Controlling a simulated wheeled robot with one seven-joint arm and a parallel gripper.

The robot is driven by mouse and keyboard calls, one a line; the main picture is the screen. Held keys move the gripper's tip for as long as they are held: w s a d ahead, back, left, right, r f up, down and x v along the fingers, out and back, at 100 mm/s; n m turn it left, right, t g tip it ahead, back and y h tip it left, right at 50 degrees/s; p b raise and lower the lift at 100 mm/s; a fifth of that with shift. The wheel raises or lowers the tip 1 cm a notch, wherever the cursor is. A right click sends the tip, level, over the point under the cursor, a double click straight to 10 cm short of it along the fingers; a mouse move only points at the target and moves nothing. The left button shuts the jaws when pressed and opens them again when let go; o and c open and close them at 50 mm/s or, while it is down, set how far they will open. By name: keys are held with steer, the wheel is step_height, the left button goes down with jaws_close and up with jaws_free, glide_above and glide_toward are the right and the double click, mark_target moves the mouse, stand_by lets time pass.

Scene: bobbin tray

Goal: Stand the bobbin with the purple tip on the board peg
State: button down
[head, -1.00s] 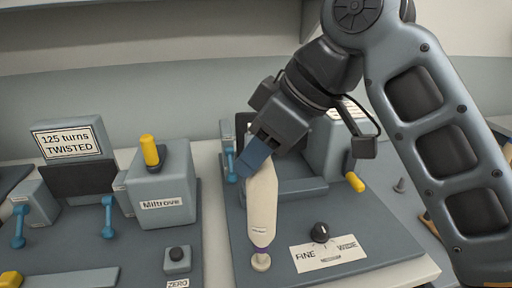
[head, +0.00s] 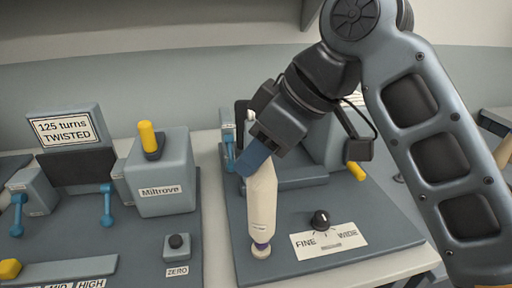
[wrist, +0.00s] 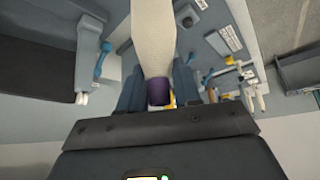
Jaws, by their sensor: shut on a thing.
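The cream bobbin (head: 262,205) stands nearly upright over the front of the grey-blue board (head: 355,212) in the head view. The two look touching; how far the peg is inside is hidden. My gripper (head: 255,160) is shut on the bobbin's upper end, with a blue finger across it. In the wrist view the bobbin (wrist: 154,40) runs down between the blue fingers (wrist: 158,90), where a purple end (wrist: 158,92) shows.
A black knob (head: 320,220) and a FINE/WIDE label (head: 328,241) lie right of the bobbin. A blue lever (head: 229,150) and a yellow-tipped lever (head: 356,171) stand behind. The Miltrove box (head: 163,175) is on a separate panel to the left.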

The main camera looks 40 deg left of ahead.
steer(key=shift+f, duration=0.65)
steer(key=c, duration=0.7)
jaws_free()
steer(key=shift+b+v, duration=0.6)
steer(key=shift+v, duration=3.3)
steer(key=shift+d, duration=0.1)
